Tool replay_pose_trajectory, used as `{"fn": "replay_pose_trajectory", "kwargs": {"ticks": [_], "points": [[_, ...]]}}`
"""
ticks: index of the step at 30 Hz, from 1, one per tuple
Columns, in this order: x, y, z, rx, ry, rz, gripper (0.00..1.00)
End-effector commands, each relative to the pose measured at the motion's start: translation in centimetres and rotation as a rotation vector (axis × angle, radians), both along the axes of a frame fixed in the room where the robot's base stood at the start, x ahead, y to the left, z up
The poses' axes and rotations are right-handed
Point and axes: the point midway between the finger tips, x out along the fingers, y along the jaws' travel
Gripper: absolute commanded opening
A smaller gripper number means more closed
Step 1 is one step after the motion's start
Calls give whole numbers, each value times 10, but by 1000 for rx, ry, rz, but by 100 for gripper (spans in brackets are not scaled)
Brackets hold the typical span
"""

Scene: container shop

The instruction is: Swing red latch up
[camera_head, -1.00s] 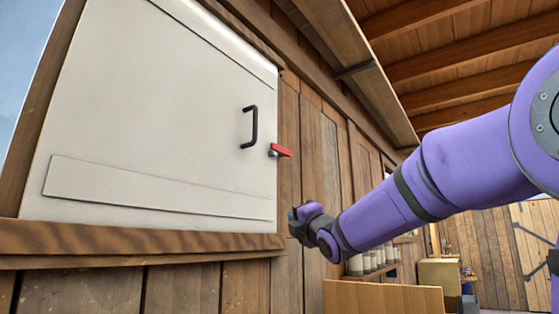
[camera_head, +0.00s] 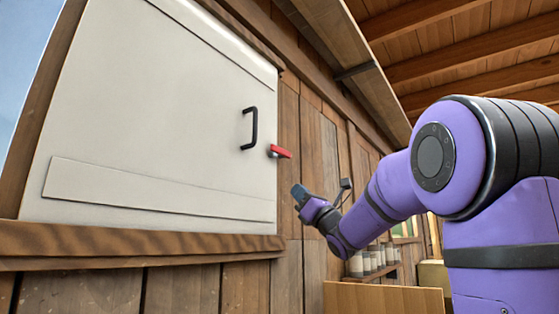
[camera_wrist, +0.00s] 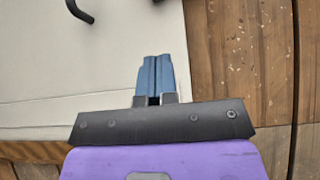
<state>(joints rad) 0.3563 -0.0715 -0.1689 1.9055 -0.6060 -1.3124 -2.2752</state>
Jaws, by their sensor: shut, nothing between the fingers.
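The red latch (camera_head: 281,151) sits at the right edge of the white panel door (camera_head: 160,120), roughly level and tilted slightly down to the right. A black handle (camera_head: 251,128) is on the door just left of it. My gripper (camera_head: 297,191) is below and slightly right of the latch, apart from it. In the wrist view its two blue fingers (camera_wrist: 155,75) are together and empty, in front of the door's edge. The black handle's end shows at the top left of the wrist view (camera_wrist: 80,10). The red latch does not show there; a small dark piece is cut off at the top edge.
A wooden ledge (camera_head: 140,240) runs under the door. A plank wall (camera_head: 310,140) stands right of it, with a shelf (camera_head: 350,60) overhead. Jars (camera_head: 372,260) and a wooden board (camera_head: 385,298) are low at the right.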

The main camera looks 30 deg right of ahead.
Motion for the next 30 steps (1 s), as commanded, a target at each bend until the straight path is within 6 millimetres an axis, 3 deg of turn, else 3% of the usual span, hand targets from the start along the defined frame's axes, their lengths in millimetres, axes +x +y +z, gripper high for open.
{"fn": "replay_pose_trajectory", "kwargs": {"ticks": [17,24,30], "points": [[64,23,68,1,-2,2,0],[64,24,99,0,-1,1,0],[64,24,108,2,0,1,0]]}}
